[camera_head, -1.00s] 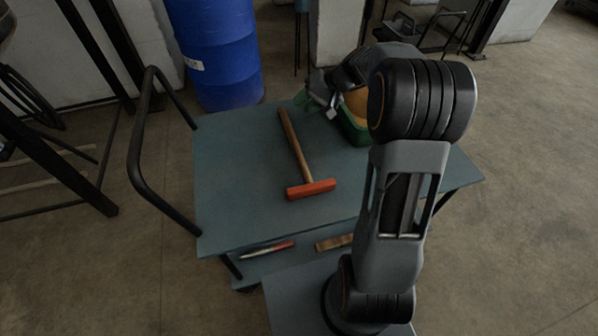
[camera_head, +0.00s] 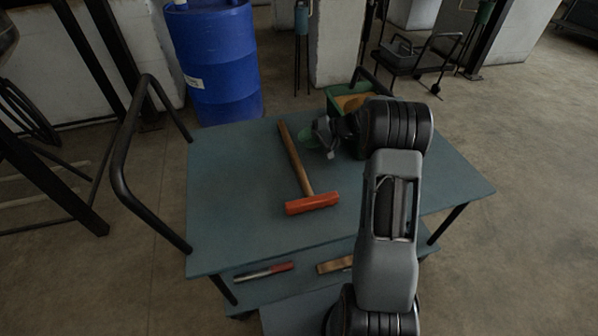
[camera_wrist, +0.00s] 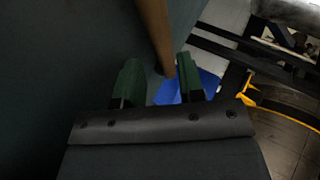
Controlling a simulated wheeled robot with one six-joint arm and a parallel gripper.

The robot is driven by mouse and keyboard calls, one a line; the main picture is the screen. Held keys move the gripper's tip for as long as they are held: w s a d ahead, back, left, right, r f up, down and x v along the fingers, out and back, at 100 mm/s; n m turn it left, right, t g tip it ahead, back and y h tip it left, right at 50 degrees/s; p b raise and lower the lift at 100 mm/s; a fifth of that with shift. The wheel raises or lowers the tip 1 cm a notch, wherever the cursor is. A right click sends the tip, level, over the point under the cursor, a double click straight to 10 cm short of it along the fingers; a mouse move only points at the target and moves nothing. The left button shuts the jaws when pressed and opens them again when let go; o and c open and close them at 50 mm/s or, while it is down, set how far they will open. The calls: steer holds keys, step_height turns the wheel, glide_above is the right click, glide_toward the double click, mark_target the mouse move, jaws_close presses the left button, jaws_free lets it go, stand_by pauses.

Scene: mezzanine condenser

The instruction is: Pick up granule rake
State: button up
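The granule rake lies on the blue-grey cart top, with an orange-red head (camera_head: 312,204) toward me and a wooden handle (camera_head: 293,158) pointing away. My gripper (camera_head: 312,138) is low over the cart, just right of the handle's far half. In the wrist view my gripper (camera_wrist: 160,78) is open, with two green fingers apart. The handle (camera_wrist: 156,32) shows ahead of the fingers, its end lying in line with the gap between them, nearer the right finger. I cannot tell whether either finger touches it. The rake's head is out of the wrist view.
A green bin (camera_head: 338,103) with yellowish contents stands at the cart's back right, behind my wrist. The cart top (camera_head: 235,215) is clear on the left. A red-and-grey tool (camera_head: 264,272) and a wooden piece (camera_head: 335,265) lie on the lower shelf. A blue drum (camera_head: 215,65) stands behind.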

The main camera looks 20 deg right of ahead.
mark_target(292, 143)
steer(key=shift+b+x, duration=0.55)
steer(key=shift+x, duration=2.6)
jaws_close()
